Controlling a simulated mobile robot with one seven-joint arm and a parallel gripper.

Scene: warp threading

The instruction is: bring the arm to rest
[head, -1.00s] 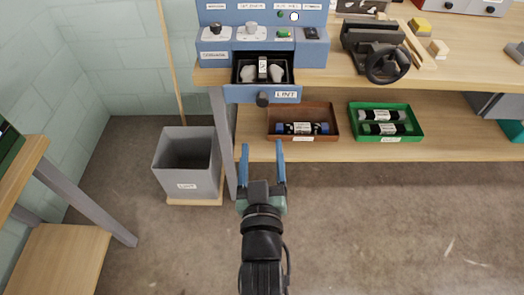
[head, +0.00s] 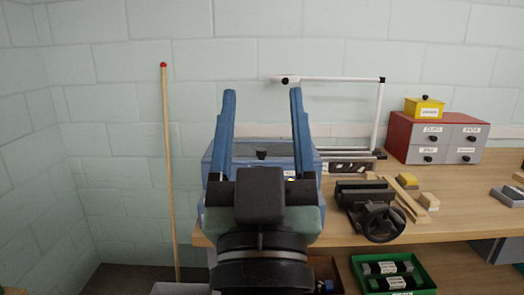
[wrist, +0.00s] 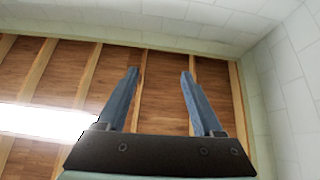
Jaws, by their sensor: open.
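My gripper (head: 262,95) is raised in front of the blue machine on the bench in the head view, its two blue fingers pointing up, spread apart and empty. In the wrist view my gripper (wrist: 160,75) also shows open, with nothing between the fingers, against the wooden ceiling. The blue machine (head: 275,153) is largely hidden behind my gripper and wrist.
The wooden bench (head: 462,205) runs to the right. It bears a grey vise (head: 365,200), a red-and-grey drawer cabinet (head: 436,138) and a yellow box (head: 424,107). A green tray (head: 420,275) sits below. A red-tipped pole (head: 169,170) leans at the wall.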

